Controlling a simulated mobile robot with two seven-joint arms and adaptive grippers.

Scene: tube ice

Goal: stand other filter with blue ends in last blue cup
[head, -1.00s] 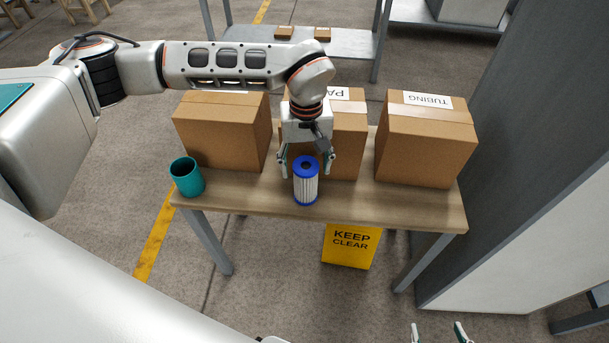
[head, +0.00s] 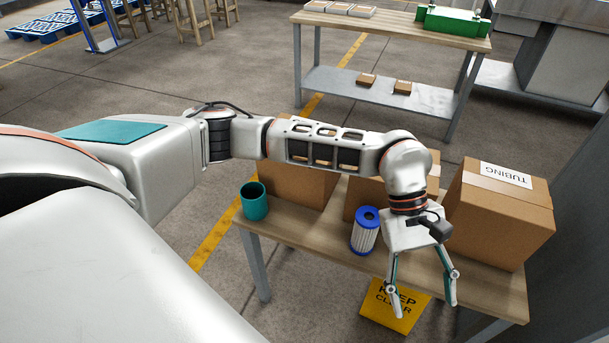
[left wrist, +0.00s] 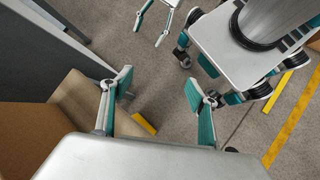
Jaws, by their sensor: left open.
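The filter (head: 364,238) stands upright on the table near its front edge. It has a white pleated body and a blue top end with a dark hole. The teal-blue cup (head: 255,205) stands upright at the table's left end, its inside dark. My left gripper (head: 424,303) is open and empty, to the right of the filter and apart from it, with fingers pointing down past the front edge. Its two spread fingers also show in the left wrist view (left wrist: 158,88). My right gripper (left wrist: 153,27) shows at the top of the left wrist view, its fingers apart and empty.
Cardboard boxes stand along the back of the table (head: 305,232), the right one labelled TUBING (head: 497,212). A yellow KEEP CLEAR sign (head: 385,311) is at the front below the tabletop. The tabletop between cup and filter is clear.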

